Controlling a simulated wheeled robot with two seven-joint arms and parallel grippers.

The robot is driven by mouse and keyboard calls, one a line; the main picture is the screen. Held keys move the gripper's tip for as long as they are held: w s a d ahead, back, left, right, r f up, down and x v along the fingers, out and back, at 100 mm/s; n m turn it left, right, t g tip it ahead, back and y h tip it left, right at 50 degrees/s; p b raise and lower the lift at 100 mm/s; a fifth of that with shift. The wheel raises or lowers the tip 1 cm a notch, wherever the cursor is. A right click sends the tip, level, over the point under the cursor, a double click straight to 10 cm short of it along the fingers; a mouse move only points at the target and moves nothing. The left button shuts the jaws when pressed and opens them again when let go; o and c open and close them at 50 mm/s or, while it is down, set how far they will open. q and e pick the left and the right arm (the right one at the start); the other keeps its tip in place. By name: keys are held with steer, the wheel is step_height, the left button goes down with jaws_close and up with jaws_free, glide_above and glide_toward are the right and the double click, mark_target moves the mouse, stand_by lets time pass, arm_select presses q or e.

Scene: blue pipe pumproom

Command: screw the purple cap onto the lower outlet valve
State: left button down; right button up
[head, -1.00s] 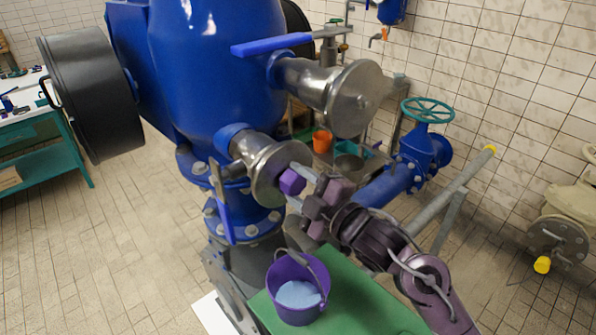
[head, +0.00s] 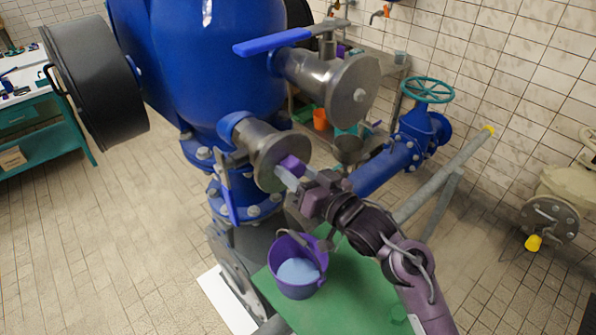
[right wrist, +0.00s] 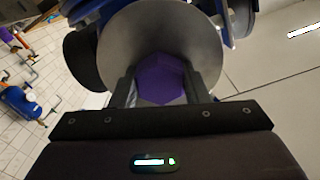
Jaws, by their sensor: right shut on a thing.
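The purple cap (head: 291,166) is at the middle of the round metal face of the lower outlet valve (head: 262,152), below the larger upper outlet. In the right wrist view the six-sided cap (right wrist: 161,80) lies against the valve's grey disc (right wrist: 120,50), between the two fingers. My right gripper (head: 290,176) reaches in from the lower right and is shut on the cap. The gripper partly hides the cap in the head view, and the thread behind it is hidden. My left gripper is not in view.
A purple bucket (head: 297,268) with light blue contents stands on a green surface (head: 340,300) below my right gripper. The upper outlet (head: 345,90) with its blue lever (head: 270,42) is close above. Blue piping with a teal handwheel (head: 428,90) is at right.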

steer(key=shift+w+r+m, duration=0.1)
steer(key=shift+r+m, duration=0.35)
steer(key=shift+m, duration=0.65)
steer(key=o, duration=0.7)
steer(key=shift+m, duration=0.4)
steer(key=o, duration=0.5)
steer(key=shift+s+a, duration=0.1)
steer(key=shift+s, duration=0.1)
steer(key=shift+c, duration=0.2)
steer(key=shift+f, duration=0.1)
steer(key=shift+f, duration=0.2)
steer(key=shift+w+f, duration=0.1)
steer(key=shift+w, duration=0.1)
steer(key=shift+s, duration=0.1)
